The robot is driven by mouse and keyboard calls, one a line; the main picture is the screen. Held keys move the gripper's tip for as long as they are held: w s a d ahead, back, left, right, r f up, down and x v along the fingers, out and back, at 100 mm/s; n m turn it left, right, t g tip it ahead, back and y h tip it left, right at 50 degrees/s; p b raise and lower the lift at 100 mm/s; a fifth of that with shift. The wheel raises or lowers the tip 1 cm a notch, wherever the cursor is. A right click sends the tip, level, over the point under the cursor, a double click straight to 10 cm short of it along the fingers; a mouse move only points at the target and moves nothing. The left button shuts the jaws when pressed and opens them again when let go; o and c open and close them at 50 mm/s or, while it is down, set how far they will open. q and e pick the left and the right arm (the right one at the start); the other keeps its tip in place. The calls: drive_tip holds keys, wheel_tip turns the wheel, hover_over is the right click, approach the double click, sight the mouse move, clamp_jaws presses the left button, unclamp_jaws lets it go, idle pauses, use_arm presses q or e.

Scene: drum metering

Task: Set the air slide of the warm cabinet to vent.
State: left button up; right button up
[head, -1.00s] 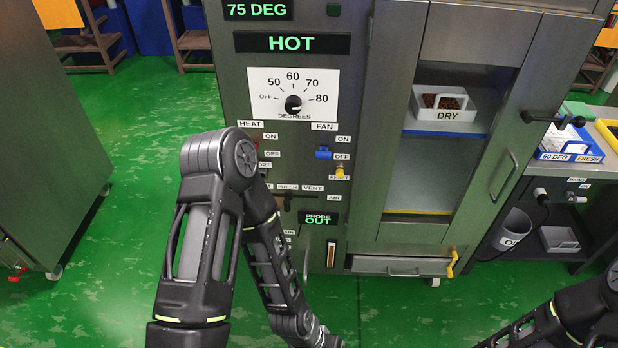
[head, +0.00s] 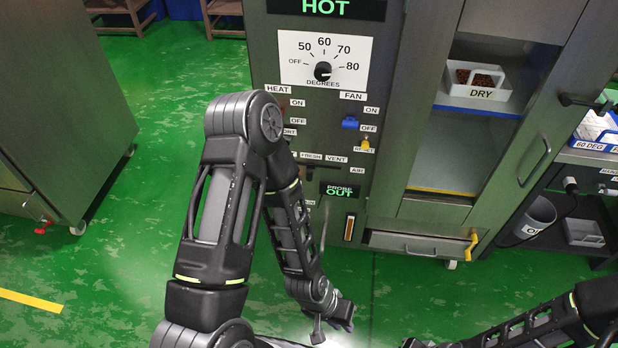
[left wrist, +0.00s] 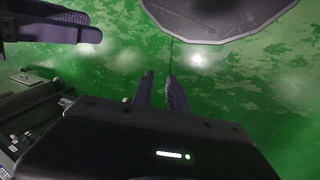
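The warm cabinet (head: 385,215) stands ahead of me with its dial and labelled controls. Its air slide (head: 311,172) is a dark slot with a small knob, under the FRESH and VENT labels and left of the AIR label. The knob appears to be below FRESH; my left arm hides the slot's left end. My left gripper (head: 332,324) is low in front of the cabinet, well below the slide and apart from it. Its two fingers also show spread with an empty gap in the left wrist view (left wrist: 160,92). My right gripper (head: 412,343) is mostly cut off at the bottom edge.
A probe sign (head: 340,191) reading OUT is just below the slide. The fan switch (head: 350,122) and a yellow knob (head: 365,144) are above it. A drawer (head: 415,245) with a yellow latch is low on the right. Green floor is open at left.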

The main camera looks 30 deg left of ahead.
use_arm(q)
drive_tip(key=o, duration=0.4)
drive_tip(key=w+a+f+t+b, duration=0.1)
drive_tip(key=w+a+f+b, duration=0.1)
drive_tip(key=w+b, duration=0.1)
drive_tip(key=w+a+f+t+y+b, duration=0.1)
drive_tip(key=w+a+f+b, duration=0.1)
drive_tip(key=w+b, duration=0.1)
drive_tip(key=w+a+f+t+b, duration=0.1)
drive_tip(key=w+a+f+b, duration=0.1)
drive_tip(key=w, duration=0.3)
drive_tip(key=shift+a+t+b, duration=0.15)
drive_tip(key=shift+t+b, duration=0.25)
drive_tip(key=shift+b, duration=0.2)
drive_tip(key=shift+o, duration=0.2)
drive_tip(key=t+y+b, duration=0.6)
drive_tip(key=t+b, duration=0.7)
drive_tip(key=b, duration=1.3)
approach(308, 176)
drive_tip(key=w, duration=0.3)
drive_tip(key=shift+w+a+r, duration=0.15)
drive_tip(key=shift+a+r, duration=0.2)
drive_tip(key=shift+a, duration=0.05)
use_arm(e)
wheel_tip(308, 176, down, 37)
drive_tip(key=w+d, duration=0.1)
drive_tip(key=w, duration=0.1)
drive_tip(key=shift+w+d+t+h, duration=0.3)
drive_tip(key=shift+w+d+t, duration=0.05)
drive_tip(key=shift+w+t, duration=0.05)
